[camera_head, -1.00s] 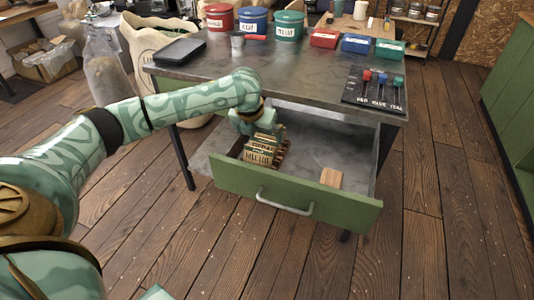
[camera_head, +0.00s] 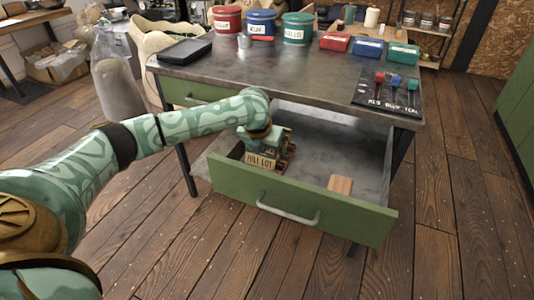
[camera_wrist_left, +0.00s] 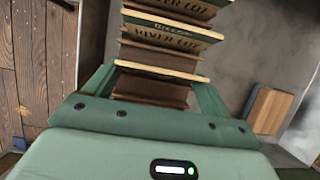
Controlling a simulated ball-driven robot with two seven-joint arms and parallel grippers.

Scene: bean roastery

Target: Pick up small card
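A row of small cards (camera_head: 259,160) with dark bands and lettering stands in the left part of the open drawer (camera_head: 290,203). The row also shows in the left wrist view (camera_wrist_left: 172,32), where "RIVER LOT" is readable on two cards. My left gripper (camera_head: 262,138) reaches down over this row. In the left wrist view its two fingers (camera_wrist_left: 157,84) are spread, one on each side of the nearest cards. I cannot tell whether they touch the card edges. The lower parts of the nearest cards are hidden by the palm. My right gripper is not in view.
A small wooden block (camera_head: 340,185) lies in the drawer's right part, with bare drawer floor between. The table top (camera_head: 300,70) overhangs the drawer's back. On it stand several tins (camera_head: 297,28), small boxes (camera_head: 362,45), a black tray (camera_head: 185,51) and a dark tool board (camera_head: 388,95).

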